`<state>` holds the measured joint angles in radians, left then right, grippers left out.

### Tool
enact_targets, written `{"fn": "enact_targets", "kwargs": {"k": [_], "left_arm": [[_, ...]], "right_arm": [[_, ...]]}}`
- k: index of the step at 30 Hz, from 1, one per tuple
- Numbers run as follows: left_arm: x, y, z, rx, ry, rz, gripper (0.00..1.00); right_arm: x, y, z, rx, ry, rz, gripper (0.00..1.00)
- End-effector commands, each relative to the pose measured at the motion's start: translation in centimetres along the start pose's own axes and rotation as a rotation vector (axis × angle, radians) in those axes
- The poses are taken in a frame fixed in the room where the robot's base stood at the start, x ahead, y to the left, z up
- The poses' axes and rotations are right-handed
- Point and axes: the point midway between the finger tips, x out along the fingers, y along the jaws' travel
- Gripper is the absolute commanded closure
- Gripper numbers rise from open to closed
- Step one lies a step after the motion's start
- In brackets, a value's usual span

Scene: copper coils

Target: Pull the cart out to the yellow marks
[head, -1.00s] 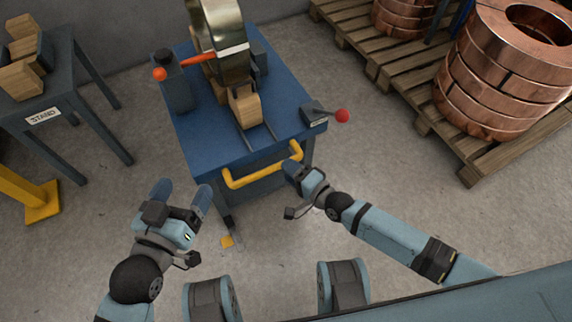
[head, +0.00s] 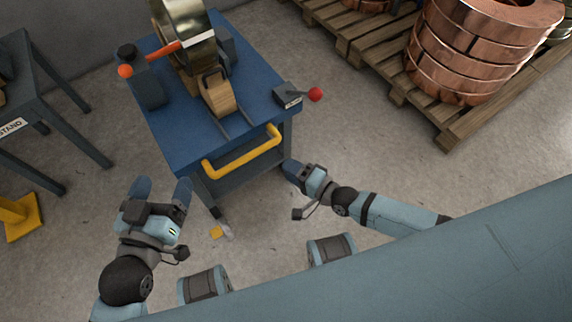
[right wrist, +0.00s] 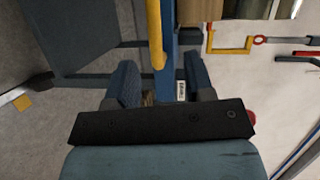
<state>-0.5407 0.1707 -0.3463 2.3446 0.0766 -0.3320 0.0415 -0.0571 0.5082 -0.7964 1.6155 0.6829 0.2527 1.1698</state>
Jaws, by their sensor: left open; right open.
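The cart has a blue top (head: 188,130) and a yellow handle (head: 243,156) across its near side. The handle also shows upright in the right wrist view (right wrist: 155,33). A small yellow mark (head: 217,232) lies on the floor near the cart's front left foot; a yellow patch also shows in the right wrist view (right wrist: 22,102). My left gripper (head: 160,186) is open and empty, left of the handle and apart from it. My right gripper (head: 290,168) is open beside the cart's near right corner; its fingers (right wrist: 162,75) hold nothing, with the handle bar's end in view between them.
The cart carries a metal coil (head: 188,35), a wooden block (head: 217,95) and a red-knobbed lever (head: 315,94). A grey stand (head: 35,95) is at left, with a yellow post base (head: 22,215). A pallet (head: 400,85) with copper coils (head: 462,60) is at right. Floor between is clear.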

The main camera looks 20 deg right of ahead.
Motion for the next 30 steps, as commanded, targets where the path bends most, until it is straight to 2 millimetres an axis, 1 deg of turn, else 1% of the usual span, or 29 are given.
{"fn": "enact_targets", "kwargs": {"k": [6, 18, 30], "left_arm": [[0.0, 0.0, -0.1, 0.000, -0.001, 0.000, 0.20], [0.0, 0.0, -0.1, 0.000, 0.000, 0.000, 0.20], [0.0, 0.0, -0.4, 0.002, 0.002, 0.000, 0.20]], "right_arm": [[-1.6, 0.5, 0.0, 0.000, -0.001, 0.002, 0.52], [-4.0, 1.2, 0.0, 0.000, 0.000, 0.001, 0.52], [-4.2, 1.2, -0.1, 0.000, 0.000, 0.000, 0.52]]}}
